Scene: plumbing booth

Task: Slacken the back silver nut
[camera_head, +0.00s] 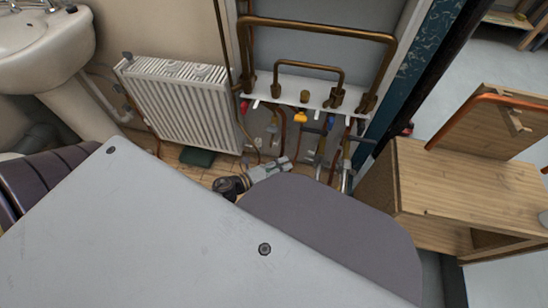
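Under the white shelf hang copper pipes and silver fittings (318,155). They are small here, and I cannot tell which part is the back silver nut. My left gripper (288,161) reaches in low, in front of the pipes and right of the radiator. Its tips lie near the lower pipes, left of the silver fittings. The fingers are too small to tell if they are open or shut, or touching anything. My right gripper does not show; my own grey body covers the lower part of the view.
A white radiator (185,100) stands left, with a washbasin (45,48) beyond it. The white shelf (290,94) carries copper pipes (320,28) and red, yellow and blue valve handles below. A wooden bench (470,185) stands close on the right. Tiled floor shows between.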

